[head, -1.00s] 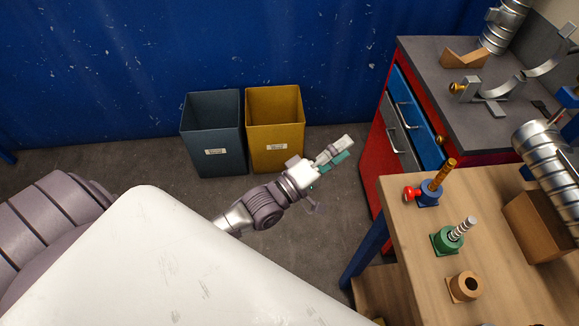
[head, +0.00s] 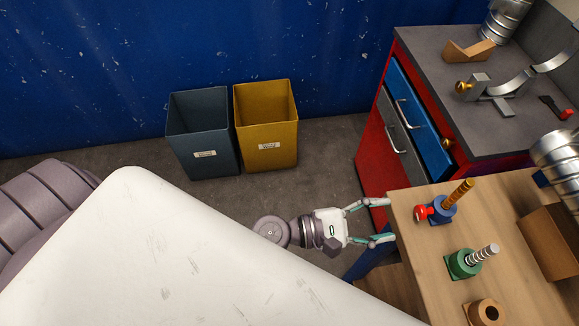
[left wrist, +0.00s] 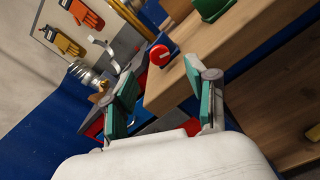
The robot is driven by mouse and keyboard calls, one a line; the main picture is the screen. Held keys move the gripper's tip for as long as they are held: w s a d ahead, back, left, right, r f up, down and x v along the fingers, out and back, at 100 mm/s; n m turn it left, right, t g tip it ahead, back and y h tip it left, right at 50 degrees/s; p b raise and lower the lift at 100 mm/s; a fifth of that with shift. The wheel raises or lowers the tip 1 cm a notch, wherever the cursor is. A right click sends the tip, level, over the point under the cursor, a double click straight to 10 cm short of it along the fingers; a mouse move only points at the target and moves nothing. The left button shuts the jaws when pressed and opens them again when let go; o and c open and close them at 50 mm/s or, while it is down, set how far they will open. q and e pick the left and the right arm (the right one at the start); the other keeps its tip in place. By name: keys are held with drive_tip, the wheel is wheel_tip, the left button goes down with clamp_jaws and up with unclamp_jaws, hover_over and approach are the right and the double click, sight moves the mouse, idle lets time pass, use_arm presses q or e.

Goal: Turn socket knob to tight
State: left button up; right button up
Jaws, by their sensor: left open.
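A blue socket (head: 442,209) stands on the wooden table with a ribbed gold rod (head: 460,192) leaning up from it. A red knob (head: 421,213) sticks out of its left side; the knob also shows in the left wrist view (left wrist: 160,55). My left gripper (head: 390,220) is open and empty, just left of the red knob at the table's left edge. Its fingers point at the knob without touching it. In the left wrist view the knob appears beyond and between the open fingertips (left wrist: 160,76). My right gripper is not in view. No tight mark is readable.
A green socket (head: 462,264) with a silver ribbed rod and a wooden socket (head: 486,312) stand nearer on the table (head: 428,275). A red cabinet (head: 374,155) is behind. Grey (head: 203,140) and yellow (head: 267,125) bins stand on the floor at left.

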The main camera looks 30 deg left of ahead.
sight(418, 212)
use_arm(q)
drive_tip(key=x, duration=0.7)
drive_tip(key=shift+w+d+r, duration=0.1)
drive_tip(key=shift+d, duration=0.15)
drive_tip(key=shift+w+n+p, duration=0.15)
drive_tip(key=shift+n+p, duration=0.35)
drive_tip(key=shift+n, duration=0.7)
drive_tip(key=shift+n+p, duration=0.3)
drive_tip(key=shift+n, duration=0.8)
drive_tip(key=s+a+n+b, duration=0.1)
drive_tip(key=s+a+b, duration=0.4)
drive_tip(key=s+a, duration=0.5)
drive_tip(key=a+f+m+g+y+p, duration=0.1)
drive_tip(key=a+f+m+y, duration=0.2)
drive_tip(key=f, duration=0.7)
drive_tip(key=a+f+m+g+y+p, duration=0.1)
drive_tip(key=a+f+m+y+p, duration=0.1)
drive_tip(key=f, duration=0.8)
drive_tip(key=a+f+m+g+y+p, duration=0.1)
drive_tip(key=a+f+m+y, duration=0.3)
drive_tip(key=f, duration=0.6)
drive_tip(key=a+m, duration=0.2)
drive_tip(key=a, duration=0.1)
drive_tip(key=shift+w+a+f, duration=0.2)
drive_tip(key=shift+w+a, duration=0.05)
drive_tip(key=shift+w, duration=0.1)
drive_tip(key=shift+w+r+p, duration=0.1)
drive_tip(key=shift+p, duration=0.2)
